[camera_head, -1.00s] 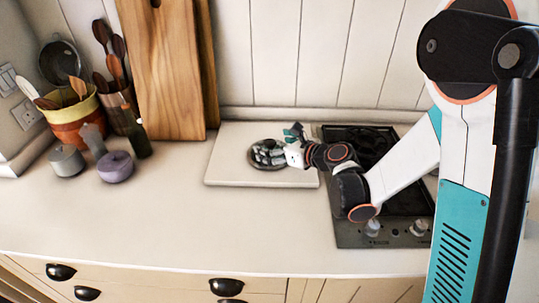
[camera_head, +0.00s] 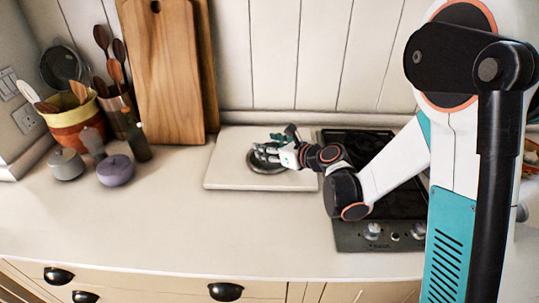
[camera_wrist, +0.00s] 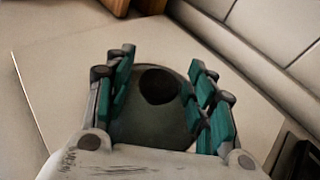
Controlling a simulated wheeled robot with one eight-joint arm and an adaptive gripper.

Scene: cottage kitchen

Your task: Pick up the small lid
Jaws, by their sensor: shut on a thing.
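The small lid (camera_wrist: 150,125) is a dark grey-green disc with a round black knob, seen in the wrist view between my fingers. In the head view the lid (camera_head: 258,166) is a dark disc over the pale board (camera_head: 225,180), partly hidden by my fingers. My gripper (camera_wrist: 160,72) has its teal-padded fingers on either side of the lid's knob and is shut on the lid. The gripper (camera_head: 268,153) also shows in the head view, reaching in from the right. I cannot tell whether the lid touches the board.
A black hob (camera_head: 375,215) lies right of the board. Purple (camera_head: 116,171) and grey (camera_head: 66,164) lidded pots stand at the left. Behind them are a utensil pot (camera_head: 80,120) and wooden cutting boards (camera_head: 165,75). The front counter (camera_head: 180,225) is clear.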

